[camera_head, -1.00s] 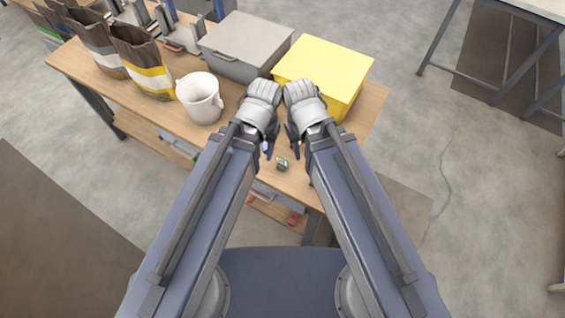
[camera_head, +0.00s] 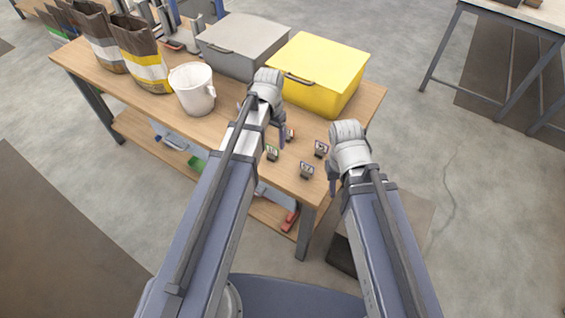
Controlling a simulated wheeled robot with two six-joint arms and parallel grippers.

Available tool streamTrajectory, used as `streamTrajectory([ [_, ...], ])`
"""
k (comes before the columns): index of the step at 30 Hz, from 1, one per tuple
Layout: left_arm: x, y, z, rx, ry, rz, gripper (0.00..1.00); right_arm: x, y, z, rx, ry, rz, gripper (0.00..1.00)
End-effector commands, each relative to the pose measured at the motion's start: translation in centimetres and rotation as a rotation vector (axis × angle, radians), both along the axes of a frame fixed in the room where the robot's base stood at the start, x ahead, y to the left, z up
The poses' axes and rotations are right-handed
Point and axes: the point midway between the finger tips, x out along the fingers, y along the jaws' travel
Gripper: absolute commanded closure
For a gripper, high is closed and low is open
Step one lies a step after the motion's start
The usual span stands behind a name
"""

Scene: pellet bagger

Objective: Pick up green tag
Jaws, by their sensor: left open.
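Several small tags stand in dark holders on the wooden table near its front right corner. The one that looks greenish is the left front tag (camera_head: 272,153); the tags are too small to be sure of colours. Other tags stand at the front (camera_head: 306,170), to the right (camera_head: 321,149) and behind (camera_head: 290,134). My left gripper (camera_head: 270,124) is open, just behind the greenish tag and beside the rear tag, with its fingers partly hidden by my own arm. My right gripper (camera_head: 333,178) is off the table's right edge, apart from the tags; its jaw opening is unclear.
A yellow lidded box (camera_head: 325,65) and a grey box (camera_head: 242,42) stand at the back of the table (camera_head: 145,105). A white pitcher (camera_head: 193,92) and brown bags (camera_head: 140,50) are to the left.

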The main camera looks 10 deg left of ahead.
Motion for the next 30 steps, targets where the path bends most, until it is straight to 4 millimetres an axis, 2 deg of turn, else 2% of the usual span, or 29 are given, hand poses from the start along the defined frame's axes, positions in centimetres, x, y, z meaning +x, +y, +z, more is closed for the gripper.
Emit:
streamTrajectory([
  [4, -0.1, 0.0, -0.5, 0.000, 0.000, 0.000, 0.22, 0.0, 0.0, -0.5, 0.000, 0.000, 0.000, 0.65],
  [12, -0.1, -0.1, -2.7, 0.000, 0.000, 0.000, 0.22, 0.0, 0.0, -2.7, 0.000, 0.000, 0.000, 0.65],
  [20, 0.0, 0.0, -3.0, 0.000, 0.000, 0.000, 0.22, 0.0, 0.0, -3.0, 0.000, 0.000, 0.000, 0.65],
  [30, 0.1, 0.0, -6.9, 0.000, 0.000, 0.000, 0.22, 0.0, 0.0, -6.9, 0.000, 0.000, 0.000, 0.65],
])
